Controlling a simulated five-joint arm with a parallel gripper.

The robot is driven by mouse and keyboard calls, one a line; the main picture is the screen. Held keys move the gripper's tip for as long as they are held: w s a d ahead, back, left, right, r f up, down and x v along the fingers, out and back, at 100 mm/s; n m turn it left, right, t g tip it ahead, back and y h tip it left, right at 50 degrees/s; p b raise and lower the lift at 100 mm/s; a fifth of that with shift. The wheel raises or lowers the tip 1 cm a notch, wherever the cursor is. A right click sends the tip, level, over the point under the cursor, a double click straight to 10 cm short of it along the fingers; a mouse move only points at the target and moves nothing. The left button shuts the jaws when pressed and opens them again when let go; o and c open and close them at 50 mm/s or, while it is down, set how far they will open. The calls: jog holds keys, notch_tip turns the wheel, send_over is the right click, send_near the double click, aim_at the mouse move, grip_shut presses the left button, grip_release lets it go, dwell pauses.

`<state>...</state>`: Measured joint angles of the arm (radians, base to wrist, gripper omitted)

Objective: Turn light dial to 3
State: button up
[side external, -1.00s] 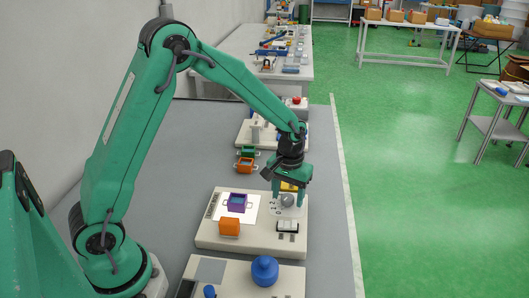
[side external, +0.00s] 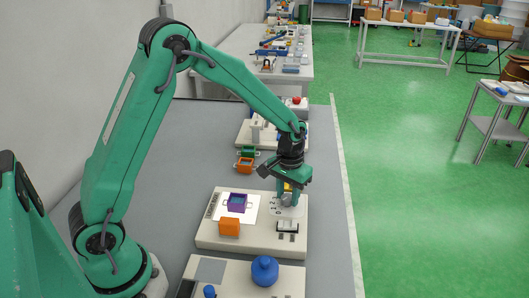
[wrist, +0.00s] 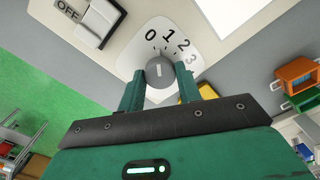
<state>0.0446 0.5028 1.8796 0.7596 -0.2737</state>
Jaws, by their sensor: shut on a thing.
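The light dial is a round grey knob (wrist: 159,72) on a white plate marked 0, 1, 2 and 3 (wrist: 187,35). In the wrist view its short pale mark points up toward the 0 and 1 side, but the exact number is hard to tell. My gripper (wrist: 161,77) has one green finger on each side of the knob and is shut on it. In the side view my gripper (side external: 289,198) reaches down over the dial plate (side external: 275,210), partly hiding the knob.
A rocker switch (side external: 288,226) with an OFF label (wrist: 68,11) sits beside the dial. A purple box (side external: 237,202) stands on a white panel, with an orange block (side external: 229,227) nearby.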

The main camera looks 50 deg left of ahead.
jog(key=m, duration=0.8)
jog(key=shift+r, duration=0.1)
jog(key=m, duration=0.4)
jog(key=shift+m, duration=1.9)
jog(key=o, duration=1)
